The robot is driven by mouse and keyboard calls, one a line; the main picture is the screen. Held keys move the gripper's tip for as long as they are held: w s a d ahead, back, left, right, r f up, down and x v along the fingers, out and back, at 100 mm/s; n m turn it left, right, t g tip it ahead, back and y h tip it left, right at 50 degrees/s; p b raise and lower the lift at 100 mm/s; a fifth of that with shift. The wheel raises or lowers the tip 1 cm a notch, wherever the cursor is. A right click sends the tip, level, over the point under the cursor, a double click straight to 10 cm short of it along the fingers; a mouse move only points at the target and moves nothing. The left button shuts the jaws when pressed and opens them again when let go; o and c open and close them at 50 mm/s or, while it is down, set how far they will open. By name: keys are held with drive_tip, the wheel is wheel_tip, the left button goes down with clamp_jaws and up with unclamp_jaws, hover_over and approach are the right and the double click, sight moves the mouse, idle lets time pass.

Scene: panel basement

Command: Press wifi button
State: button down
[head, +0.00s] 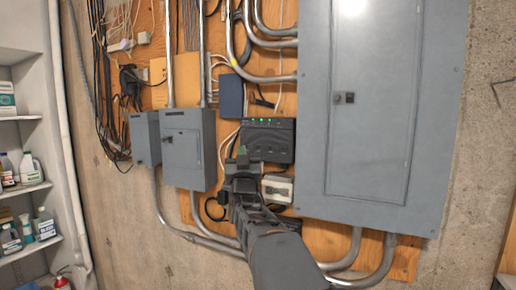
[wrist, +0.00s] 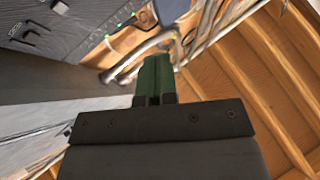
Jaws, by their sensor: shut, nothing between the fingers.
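The black router (head: 268,138), with a row of lit green lights, is mounted on the wooden backboard between the small grey box and the large grey panel. I cannot make out a separate wifi button on it. My gripper (head: 242,154) is in front of the router's left end, its fingers pointing up and hiding part of that end. I cannot tell whether it touches the router. In the wrist view my gripper's green fingertips (wrist: 154,70) are together with nothing between them. Small green lights show near the top of that view, above the fingertips.
The large grey electrical panel (head: 375,105) stands right of the router. A smaller grey box (head: 188,150) is to its left. A white box (head: 278,189) sits just below the router. Cables and metal conduits surround them. Shelves with bottles (head: 28,170) stand far left.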

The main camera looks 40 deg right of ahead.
sight(258, 147)
drive_tip(key=shift+w+d+p, duration=0.7)
drive_tip(key=shift+d, duration=0.55)
drive_tip(key=shift+w+d+p, duration=0.65)
drive_tip(key=shift+d, duration=0.65)
drive_tip(key=shift+w+d+p, duration=0.7)
drive_tip(key=shift+d, duration=0.55)
drive_tip(key=shift+d, duration=0.15)
drive_tip(key=shift+w+d+b, duration=0.2)
drive_tip(key=shift+d+b, duration=0.05)
drive_tip(key=shift+b, duration=0.05)
drive_tip(key=shift+w+d, duration=0.15)
drive_tip(key=shift+d, duration=0.15)
drive_tip(key=shift+a+b, duration=0.15)
drive_tip(key=shift+b, duration=0.2)
drive_tip(key=shift+s+a+f+b, duration=0.1)
drive_tip(key=shift+s+a+b, duration=0.25)
drive_tip(key=shift+b, duration=0.3)
drive_tip(key=shift+a, duration=0.15)
